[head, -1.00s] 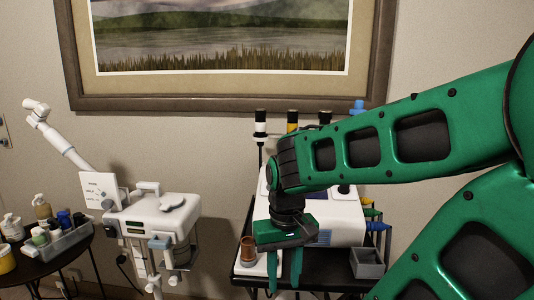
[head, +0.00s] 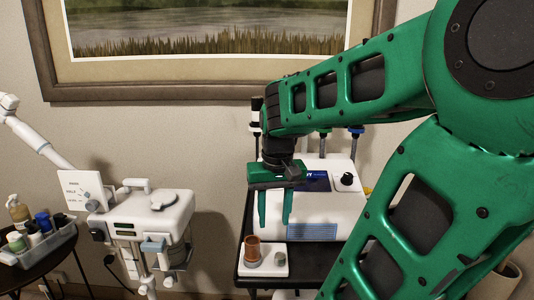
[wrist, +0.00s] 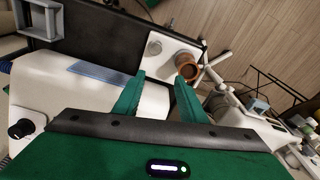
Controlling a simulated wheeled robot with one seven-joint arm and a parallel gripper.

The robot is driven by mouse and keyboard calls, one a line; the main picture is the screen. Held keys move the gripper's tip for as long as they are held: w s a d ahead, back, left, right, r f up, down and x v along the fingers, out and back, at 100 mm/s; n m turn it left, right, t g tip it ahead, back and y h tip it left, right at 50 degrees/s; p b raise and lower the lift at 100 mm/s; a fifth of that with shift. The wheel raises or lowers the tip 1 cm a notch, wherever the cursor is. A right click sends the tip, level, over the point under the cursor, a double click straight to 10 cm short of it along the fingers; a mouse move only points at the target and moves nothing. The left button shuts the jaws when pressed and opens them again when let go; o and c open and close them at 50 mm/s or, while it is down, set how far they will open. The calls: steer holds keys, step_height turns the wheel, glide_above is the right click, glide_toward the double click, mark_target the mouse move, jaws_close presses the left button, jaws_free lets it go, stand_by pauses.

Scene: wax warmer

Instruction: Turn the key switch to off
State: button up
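No part can be made out for certain as the key switch. A white upright panel (head: 82,188) with small dark labels stands on the left white unit (head: 145,215); a small grey round part (head: 92,206) sits at its lower right. The white box machine (head: 335,205) has a black knob (head: 347,180) on its front, which also shows in the wrist view (wrist: 20,129). My gripper (head: 275,222) hangs fingers down in front of the box machine's left part. In the wrist view its two green fingers (wrist: 157,82) are apart with nothing between them.
A white tray (head: 242,270) with a brown cup (head: 252,249) lies on the black stand below my gripper. Bottles in a grey caddy (head: 50,250) stand on a round table at far left. A white jointed arm (head: 45,145) rises behind it. A gap separates the two machines.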

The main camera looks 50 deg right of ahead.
steer(key=w+d+r+m+t+h, duration=0.2)
steer(key=w+d+r, duration=0.9)
steer(key=d, duration=0.2)
steer(key=shift+x, duration=4)
steer(key=shift+c, duration=0.7)
